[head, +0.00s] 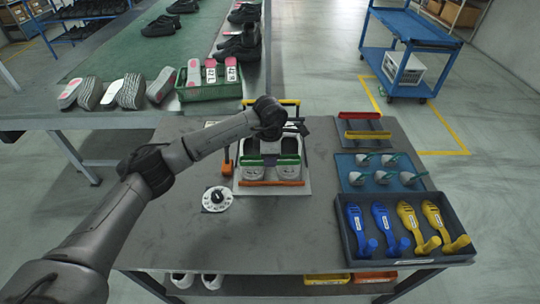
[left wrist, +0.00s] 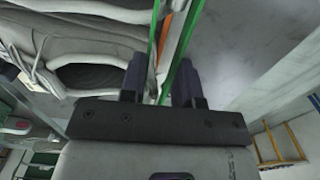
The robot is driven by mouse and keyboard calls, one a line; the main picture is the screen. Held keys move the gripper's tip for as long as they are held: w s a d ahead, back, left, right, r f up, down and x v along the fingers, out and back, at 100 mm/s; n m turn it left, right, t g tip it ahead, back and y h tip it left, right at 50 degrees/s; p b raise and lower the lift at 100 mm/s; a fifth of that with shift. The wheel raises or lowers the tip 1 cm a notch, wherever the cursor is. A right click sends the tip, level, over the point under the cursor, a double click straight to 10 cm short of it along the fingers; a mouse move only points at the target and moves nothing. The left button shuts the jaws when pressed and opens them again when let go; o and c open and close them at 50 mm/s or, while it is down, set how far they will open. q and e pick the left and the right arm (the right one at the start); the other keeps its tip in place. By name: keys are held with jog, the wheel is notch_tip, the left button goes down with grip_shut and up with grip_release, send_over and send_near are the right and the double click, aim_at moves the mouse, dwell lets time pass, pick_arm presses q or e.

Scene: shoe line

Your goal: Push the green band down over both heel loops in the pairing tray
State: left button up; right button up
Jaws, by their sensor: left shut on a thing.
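The pairing tray (head: 300,190) stands mid-table with an orange bar along its near edge. A left-hand shoe (head: 252,172) and a right-hand shoe (head: 288,171) lie side by side in it, heels toward me. The green band (head: 289,161) crosses both heels. My left gripper (head: 269,158) is above the heels, between the shoes, shut on the green band. In the left wrist view the band (left wrist: 180,50) runs between my fingers (left wrist: 160,80), with grey shoe openings at left. The heel loops are too small to make out. My right gripper is out of view.
A dial (head: 217,199) lies left of the tray. At right are a red and yellow rack (head: 364,126), a blue mat (head: 350,172) with grey pieces, and a dark bin (head: 400,262) with blue and yellow tools. Bare tabletop lies in front of the tray. A green conveyor with shoes stands behind.

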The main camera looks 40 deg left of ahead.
pick_arm(q)
jog(key=o, duration=1)
jog(key=shift+c, duration=0.2)
jog(key=shift+r, duration=0.2)
notch_tip(320, 180, up, 9)
jog(key=p, duration=0.7)
jog(key=shift+f, duration=0.15)
dwell(0.4)
